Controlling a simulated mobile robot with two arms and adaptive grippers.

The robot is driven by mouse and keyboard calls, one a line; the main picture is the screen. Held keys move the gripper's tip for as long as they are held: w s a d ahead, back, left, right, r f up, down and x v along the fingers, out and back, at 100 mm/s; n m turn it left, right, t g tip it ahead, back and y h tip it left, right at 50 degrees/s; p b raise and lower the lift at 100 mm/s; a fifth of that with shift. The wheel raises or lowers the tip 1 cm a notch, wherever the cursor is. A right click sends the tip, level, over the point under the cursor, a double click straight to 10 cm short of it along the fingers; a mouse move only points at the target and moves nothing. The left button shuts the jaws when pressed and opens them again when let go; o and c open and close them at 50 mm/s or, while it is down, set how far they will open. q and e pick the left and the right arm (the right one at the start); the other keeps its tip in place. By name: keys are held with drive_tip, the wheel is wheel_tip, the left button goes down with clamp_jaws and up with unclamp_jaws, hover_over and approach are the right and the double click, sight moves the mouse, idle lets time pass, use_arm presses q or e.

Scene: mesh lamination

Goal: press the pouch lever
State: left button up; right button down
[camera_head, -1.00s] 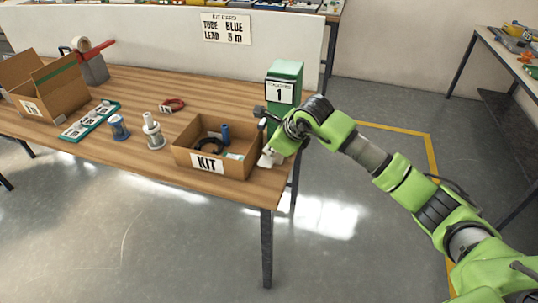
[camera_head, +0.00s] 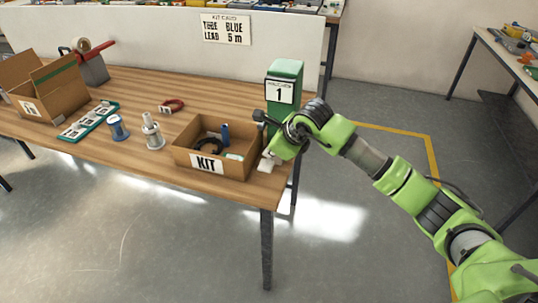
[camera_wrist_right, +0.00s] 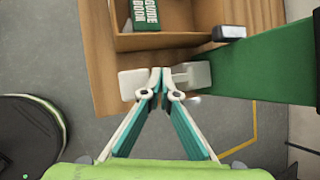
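The green dispenser (camera_head: 284,92) with a label "1" stands at the right end of the wooden table; its side also shows in the right wrist view (camera_wrist_right: 265,62). A lever with a dark end (camera_head: 259,115) sticks out to its left, and a dark-ended part shows in the wrist view (camera_wrist_right: 229,33). My right gripper (camera_head: 267,163) points down beside the dispenser's base, lower than the dark end. In the wrist view its fingertips (camera_wrist_right: 160,82) meet with nothing visible between them. White blocks (camera_wrist_right: 132,84) lie beside the fingertips; whether they touch is unclear. My left gripper is not in view.
The KIT box (camera_head: 207,163), holding a black coil, a blue item and a green guide book (camera_wrist_right: 145,13), stands left of my right gripper. Spools, a teal tray (camera_head: 91,120), a red ring and an open carton (camera_head: 50,98) are farther left. The table's front edge is close.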

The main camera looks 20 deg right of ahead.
drive_tip(key=shift+s+a+f+b, duration=0.15)
drive_tip(key=shift+f+b, duration=0.15)
drive_tip(key=shift+f, duration=0.2)
drive_tip(key=shift+s+a+f+b, duration=0.15)
drive_tip(key=shift+f+b, duration=0.1)
drive_tip(key=shift+f, duration=0.2)
drive_tip(key=shift+r, duration=0.15)
idle(0.3)
drive_tip(key=shift+w+d+r+p, duration=0.2)
drive_tip(key=shift+r+p, duration=0.2)
drive_tip(key=shift+r, duration=0.55)
drive_tip(key=shift+w+d+r+p, duration=0.15)
drive_tip(key=shift+r+p, duration=0.25)
drive_tip(key=shift+r, duration=0.9)
drive_tip(key=shift+w, duration=0.1)
drive_tip(key=r, duration=0.1)
drive_tip(key=r+p, duration=0.1)
drive_tip(key=r, duration=0.1)
drive_tip(key=w+r+p, duration=0.1)
drive_tip(key=shift+d+r, duration=0.35)
drive_tip(key=shift+r, duration=0.05)
